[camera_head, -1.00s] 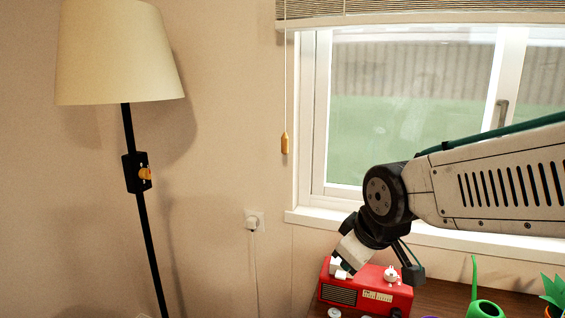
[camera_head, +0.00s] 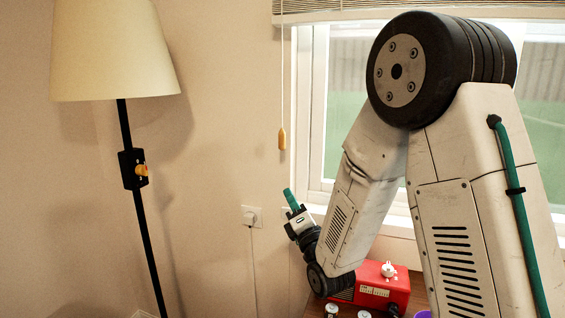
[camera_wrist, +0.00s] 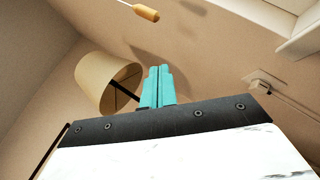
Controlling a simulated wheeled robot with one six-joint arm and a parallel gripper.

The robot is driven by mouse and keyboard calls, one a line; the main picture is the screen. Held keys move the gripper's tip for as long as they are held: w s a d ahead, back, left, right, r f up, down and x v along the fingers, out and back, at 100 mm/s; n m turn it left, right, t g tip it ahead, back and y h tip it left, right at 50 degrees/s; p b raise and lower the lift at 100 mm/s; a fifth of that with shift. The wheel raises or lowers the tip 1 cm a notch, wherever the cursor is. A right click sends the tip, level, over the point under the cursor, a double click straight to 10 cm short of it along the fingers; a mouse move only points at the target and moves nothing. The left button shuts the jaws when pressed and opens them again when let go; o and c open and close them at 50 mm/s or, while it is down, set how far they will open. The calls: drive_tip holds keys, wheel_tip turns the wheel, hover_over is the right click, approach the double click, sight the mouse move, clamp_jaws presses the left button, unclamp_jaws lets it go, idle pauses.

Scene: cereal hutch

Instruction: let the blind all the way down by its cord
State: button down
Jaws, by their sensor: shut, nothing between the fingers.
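The blind (camera_head: 350,11) is gathered up at the top of the window, with only its lower edge in view. Its thin cord (camera_head: 282,70) hangs straight down at the left of the window frame and ends in a wooden pull (camera_head: 282,139). The pull also shows at the top of the wrist view (camera_wrist: 145,12). My gripper (camera_head: 289,194) has teal fingers, shut and empty, pointing up just below and slightly right of the pull, apart from it. The fingers show together in the wrist view (camera_wrist: 158,86).
A floor lamp (camera_head: 112,50) with a switch box on its pole stands at left. A wall socket with a plug (camera_head: 251,216) is left of my gripper. A red radio (camera_head: 383,287) sits on the table below. The wall around the pull is clear.

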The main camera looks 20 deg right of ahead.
approach(282, 139)
drive_tip(key=w+a+f, duration=0.1)
drive_tip(key=w+a, duration=0.2)
drive_tip(key=w, duration=0.2)
drive_tip(key=shift+w+d+r, duration=0.45)
drive_tip(key=shift+w, duration=0.15)
